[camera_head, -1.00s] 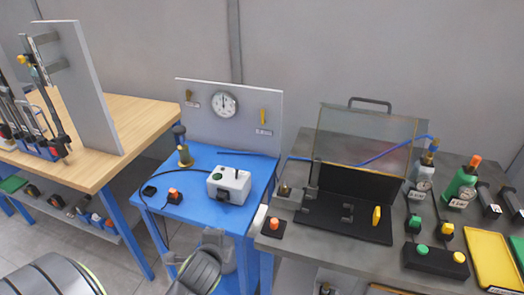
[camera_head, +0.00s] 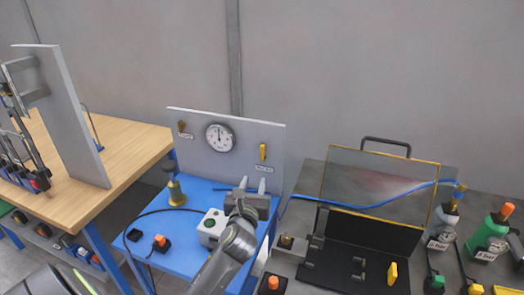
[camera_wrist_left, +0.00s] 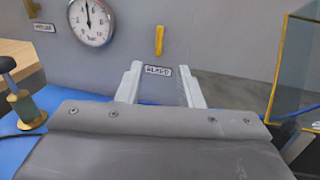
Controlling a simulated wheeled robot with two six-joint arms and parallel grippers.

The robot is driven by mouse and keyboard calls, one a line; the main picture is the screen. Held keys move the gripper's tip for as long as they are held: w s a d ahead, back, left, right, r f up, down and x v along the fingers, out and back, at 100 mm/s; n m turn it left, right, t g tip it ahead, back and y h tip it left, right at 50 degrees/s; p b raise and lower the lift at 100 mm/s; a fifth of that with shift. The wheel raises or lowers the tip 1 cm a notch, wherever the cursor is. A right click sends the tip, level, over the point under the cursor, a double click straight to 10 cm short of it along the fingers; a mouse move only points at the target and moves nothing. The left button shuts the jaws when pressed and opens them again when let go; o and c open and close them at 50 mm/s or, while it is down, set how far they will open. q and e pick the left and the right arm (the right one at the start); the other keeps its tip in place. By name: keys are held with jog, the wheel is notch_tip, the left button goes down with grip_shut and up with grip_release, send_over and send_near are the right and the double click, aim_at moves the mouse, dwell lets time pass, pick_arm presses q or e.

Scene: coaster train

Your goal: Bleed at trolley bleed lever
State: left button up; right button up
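The trolley is a blue-topped table (camera_head: 152,258) with an upright grey panel (camera_head: 195,153) at its back. The yellow bleed lever (camera_head: 263,152) hangs straight down near the panel's right end, above its white label; it also shows in the left wrist view (camera_wrist_left: 159,41). My left gripper (camera_head: 252,184) is in front of the panel, below the lever. In the left wrist view its two pale fingers (camera_wrist_left: 160,85) stand apart with nothing between them. The label appears in the gap and the lever just above the fingertips, apart from them. My right gripper is out of view.
A round gauge (camera_head: 219,138) and a darker yellow lever (camera_head: 182,128) are on the panel. A brass-based plunger (camera_head: 176,192) and white box (camera_head: 210,227) stand on the blue top. A clear-lidded black case (camera_head: 335,270) is to the right.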

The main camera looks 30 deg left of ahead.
pick_arm(q)
send_near(262, 150)
jog(key=p+x, duration=0.1)
jog(key=x, duration=0.6)
jog(key=shift+w+a, duration=0.2)
jog(key=shift+w, duration=0.4)
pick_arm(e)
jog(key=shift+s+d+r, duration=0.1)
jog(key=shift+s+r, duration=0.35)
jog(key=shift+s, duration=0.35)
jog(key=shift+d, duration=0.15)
pick_arm(q)
grip_shut()
